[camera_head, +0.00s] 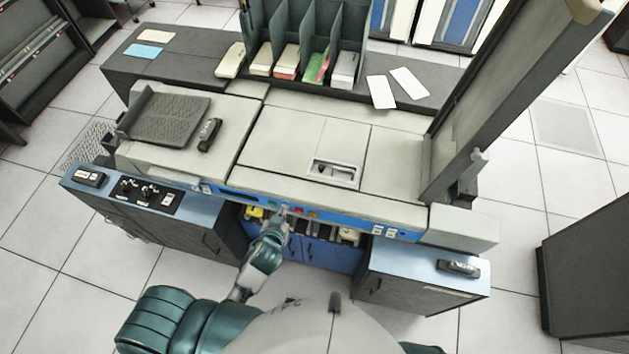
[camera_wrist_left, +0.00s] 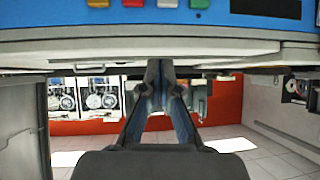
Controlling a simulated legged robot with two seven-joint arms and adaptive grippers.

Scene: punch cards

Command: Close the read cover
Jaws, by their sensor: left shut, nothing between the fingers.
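A large dark panel with a pale edge (camera_head: 490,105) stands raised and tilted at the right end of the pale machine top; it looks like the open read cover. My left gripper (camera_head: 284,212) is at the machine's front, by the blue control strip (camera_head: 335,219) with coloured buttons, well to the left of the raised panel. In the left wrist view the fingers (camera_wrist_left: 160,72) are together and empty, close to the pale front edge (camera_wrist_left: 80,52) of the machine. Whether they touch it I cannot tell. My right gripper is not in view.
Card stacks stand in a dark rack (camera_head: 305,45) at the back. A black stapler-like object (camera_head: 209,134) lies on the top left. Blue-topped cabinets (camera_head: 400,262) flank the open front bay. A dark cabinet (camera_head: 590,270) stands at far right. Tiled floor between is clear.

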